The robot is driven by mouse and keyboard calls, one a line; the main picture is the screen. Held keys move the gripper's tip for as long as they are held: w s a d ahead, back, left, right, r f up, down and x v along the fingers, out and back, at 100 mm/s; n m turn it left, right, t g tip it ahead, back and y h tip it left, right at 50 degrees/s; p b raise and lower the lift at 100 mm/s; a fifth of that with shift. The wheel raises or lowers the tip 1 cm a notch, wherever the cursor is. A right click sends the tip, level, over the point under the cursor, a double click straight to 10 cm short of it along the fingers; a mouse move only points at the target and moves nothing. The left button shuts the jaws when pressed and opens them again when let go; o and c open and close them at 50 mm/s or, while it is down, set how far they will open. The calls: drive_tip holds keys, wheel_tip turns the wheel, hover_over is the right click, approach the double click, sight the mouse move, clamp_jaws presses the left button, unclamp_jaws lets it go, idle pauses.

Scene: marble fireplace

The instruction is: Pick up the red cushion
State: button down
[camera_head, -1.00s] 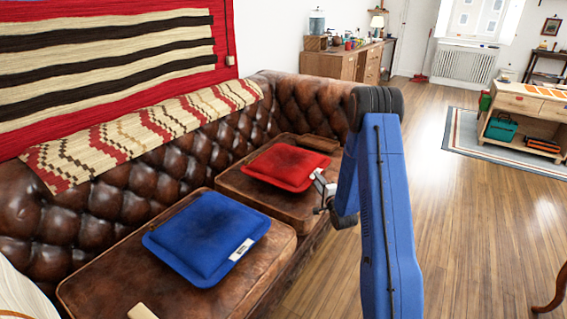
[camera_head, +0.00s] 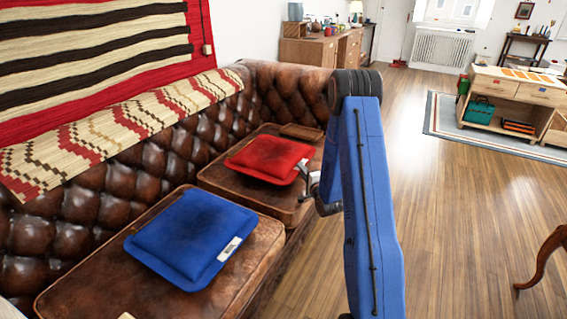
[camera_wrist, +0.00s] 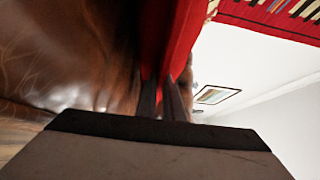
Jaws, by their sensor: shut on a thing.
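The red cushion (camera_head: 268,157) lies flat-looking over the far seat of the brown leather sofa in the head view. My gripper (camera_head: 307,178) is at its right edge, with my blue arm reaching in from the right. In the wrist view, my two dark fingers (camera_wrist: 162,102) are close together with the red cushion (camera_wrist: 154,45) pinched between them. I cannot tell whether the cushion is resting on the seat or slightly raised.
A blue cushion (camera_head: 192,238) with a white label lies on the near seat. The brown sofa (camera_head: 110,215) has a patterned blanket (camera_head: 110,130) over its back. Wooden floor (camera_head: 465,210) is open to the right.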

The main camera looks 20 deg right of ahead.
drive_tip(key=shift+r, duration=0.15)
wheel_tip(320, 180, up, 16)
idle(0.9)
drive_tip(key=shift+r, duration=3.35)
wheel_tip(320, 180, down, 7)
